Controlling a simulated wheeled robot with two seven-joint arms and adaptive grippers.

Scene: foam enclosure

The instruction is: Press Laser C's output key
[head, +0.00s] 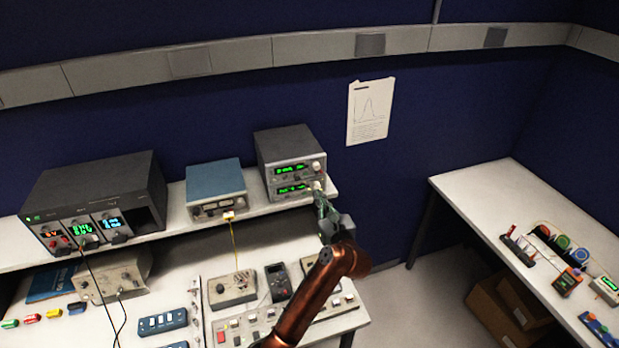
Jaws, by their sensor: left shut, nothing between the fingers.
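My left gripper (319,191) is shut and empty. Its fingertips are at the right front of a grey stack of two instruments (290,165) with green displays, close to the lower unit's knob; I cannot tell whether they touch. The copper-coloured arm link below is mine. A dark rack (100,190) at the left of the shelf holds modules with orange, green and blue displays. Labels are too small to read, so I cannot tell which unit is Laser C, and no output key is distinguishable. My right gripper is not in view.
A blue-topped instrument (215,185) with a yellow cable stands on the shelf (180,222) between the rack and the stack. Small boxes and a meter (278,282) cover the bench below. A second table (470,190) stands at right, with cardboard boxes (505,310) underneath.

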